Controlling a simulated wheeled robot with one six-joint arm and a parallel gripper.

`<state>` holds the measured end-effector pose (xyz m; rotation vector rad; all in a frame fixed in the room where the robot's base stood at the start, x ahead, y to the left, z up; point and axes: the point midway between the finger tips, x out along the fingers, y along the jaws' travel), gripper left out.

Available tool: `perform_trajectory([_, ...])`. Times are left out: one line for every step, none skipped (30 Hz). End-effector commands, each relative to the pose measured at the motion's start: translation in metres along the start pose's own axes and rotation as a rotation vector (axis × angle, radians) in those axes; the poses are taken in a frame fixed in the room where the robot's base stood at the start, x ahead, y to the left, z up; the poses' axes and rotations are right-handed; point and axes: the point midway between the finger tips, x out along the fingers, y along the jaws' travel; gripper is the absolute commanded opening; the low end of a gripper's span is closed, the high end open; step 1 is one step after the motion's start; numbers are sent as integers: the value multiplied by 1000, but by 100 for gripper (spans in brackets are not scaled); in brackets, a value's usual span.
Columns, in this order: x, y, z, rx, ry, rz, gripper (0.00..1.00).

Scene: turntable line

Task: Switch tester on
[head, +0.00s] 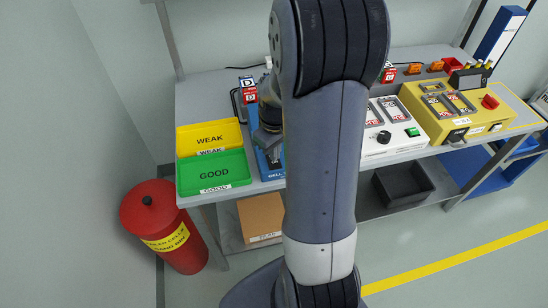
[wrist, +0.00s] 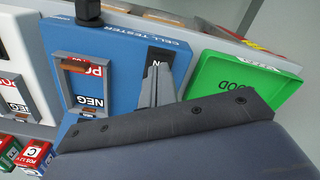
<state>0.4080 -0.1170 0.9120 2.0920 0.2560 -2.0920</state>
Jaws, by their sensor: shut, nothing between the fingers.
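The blue cell tester (wrist: 118,45) fills the middle of the wrist view, with an empty-looking slot (wrist: 88,95) marked POS and NEG. A dark switch (wrist: 158,55) with partly hidden white lettering sits on its face near the green tray. My gripper (wrist: 160,80) is shut and empty, its tips right at the switch; I cannot tell whether they touch it. The switch's position is unclear. In the head view the tester (head: 269,173) shows only as a narrow strip left of my arm, with my gripper (head: 270,150) low over it.
The green GOOD tray (head: 213,174) and yellow WEAK tray (head: 209,136) lie left of the tester. A cell marked D (head: 248,88) stands behind. A white charger-like unit (head: 390,140) and a yellow box (head: 460,108) stand right. A red bin (head: 165,228) is on the floor.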

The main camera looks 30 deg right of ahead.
Motion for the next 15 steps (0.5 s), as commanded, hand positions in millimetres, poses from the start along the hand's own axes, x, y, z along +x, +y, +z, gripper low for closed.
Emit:
perform_trajectory([0,0,0,0,0,0,0])
perform_trajectory([0,0,0,0,0,0,0])
perform_trajectory([0,0,0,0,0,0,0])
perform_trajectory([0,0,0,0,0,0,0])
perform_trajectory([0,0,0,0,0,0,0])
perform_trajectory([0,0,0,0,0,0,0])
perform_trajectory([0,0,0,0,0,0,0])
perform_trajectory([1,0,0,0,0,0,0])
perform_trajectory([1,0,0,0,0,0,0])
perform_trajectory([2,0,0,0,0,0,0])
perform_trajectory([2,0,0,0,0,0,0])
perform_trajectory([3,0,0,0,0,0,0])
perform_trajectory([3,0,0,0,0,0,0])
perform_trajectory([4,0,0,0,0,0,0])
perform_trajectory([4,0,0,0,0,0,0])
